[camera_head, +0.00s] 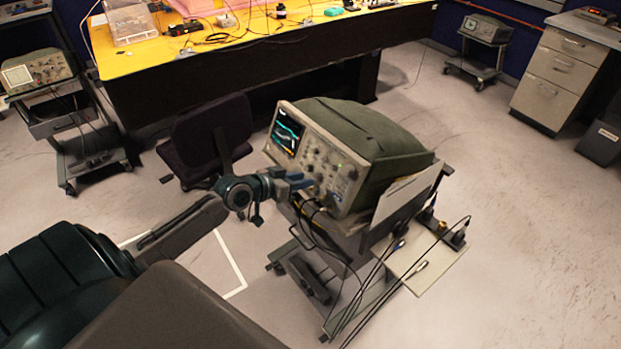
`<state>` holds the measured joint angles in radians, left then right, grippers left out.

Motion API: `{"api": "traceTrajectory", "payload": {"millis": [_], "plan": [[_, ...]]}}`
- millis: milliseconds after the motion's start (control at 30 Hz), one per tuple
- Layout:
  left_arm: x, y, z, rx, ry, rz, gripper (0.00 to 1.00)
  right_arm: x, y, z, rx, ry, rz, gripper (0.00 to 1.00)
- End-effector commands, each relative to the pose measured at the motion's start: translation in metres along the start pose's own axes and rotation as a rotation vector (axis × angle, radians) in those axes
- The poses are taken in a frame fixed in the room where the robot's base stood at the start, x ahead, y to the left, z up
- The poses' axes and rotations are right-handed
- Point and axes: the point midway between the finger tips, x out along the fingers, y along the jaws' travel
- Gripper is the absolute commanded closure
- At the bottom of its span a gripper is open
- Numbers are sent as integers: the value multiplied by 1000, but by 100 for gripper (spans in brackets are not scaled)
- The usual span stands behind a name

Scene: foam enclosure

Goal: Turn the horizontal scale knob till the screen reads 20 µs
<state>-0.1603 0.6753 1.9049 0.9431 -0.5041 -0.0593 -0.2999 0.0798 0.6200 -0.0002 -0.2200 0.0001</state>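An oscilloscope (364,140) with a green-grey case stands on a wheeled cart in the middle of the view. Its lit screen (287,133) shows coloured traces at the left of the front panel; the reading is too small to make out. Several knobs (318,155) sit to the right of the screen, and I cannot tell which is the horizontal scale knob. My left gripper (301,182) is at the lower front of the panel and covers part of it. I cannot tell whether it touches a knob or how far its fingers are apart. My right gripper is not in view.
The cart (318,278) carries black cables hanging at its front and a side shelf (420,262) with plugs. A dark chair (208,138) stands close behind my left arm. A yellow-topped bench (150,62) runs across the back. Open floor (530,230) lies to the right.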

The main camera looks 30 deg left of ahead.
Motion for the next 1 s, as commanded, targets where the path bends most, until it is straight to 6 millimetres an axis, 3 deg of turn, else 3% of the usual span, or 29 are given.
{"api": "traceTrajectory", "payload": {"millis": [300,700,867,1000], "plan": [[33,1,-1,-3,1,1,71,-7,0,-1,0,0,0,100],[38,1,0,0,-1,2,71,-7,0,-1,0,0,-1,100],[38,1,0,0,-1,2,100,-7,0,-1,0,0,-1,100],[38,1,0,-2,-1,1,100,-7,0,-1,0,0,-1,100]]}}
